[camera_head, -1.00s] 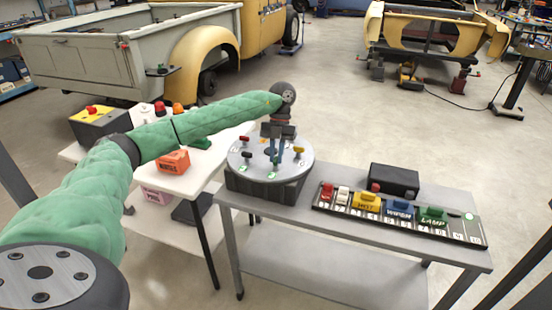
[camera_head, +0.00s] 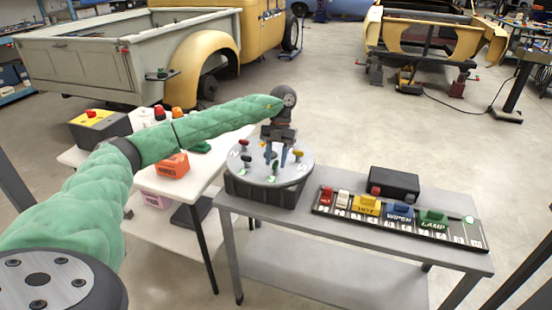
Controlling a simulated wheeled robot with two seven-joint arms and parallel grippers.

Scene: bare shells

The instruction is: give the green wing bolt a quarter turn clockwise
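A round grey disk (camera_head: 258,172) on a dark base stands at the left end of the grey table. Several small wing bolts stand on it, with red and yellow ones at its left and right. What looks like the green wing bolt (camera_head: 274,167) stands near the front middle of the disk, small and partly hard to make out. My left gripper (camera_head: 276,160) points down over the disk, its blue fingers spread apart, just above and around that bolt's spot. I cannot tell whether the fingers touch it. My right gripper is not in view.
A black switch strip (camera_head: 455,232) with coloured blocks lies on the right of the grey table (camera_head: 300,222), before a black box (camera_head: 395,181). A white table (camera_head: 200,185) at left holds an orange box (camera_head: 174,165) and lamps. Vehicle bodies stand behind.

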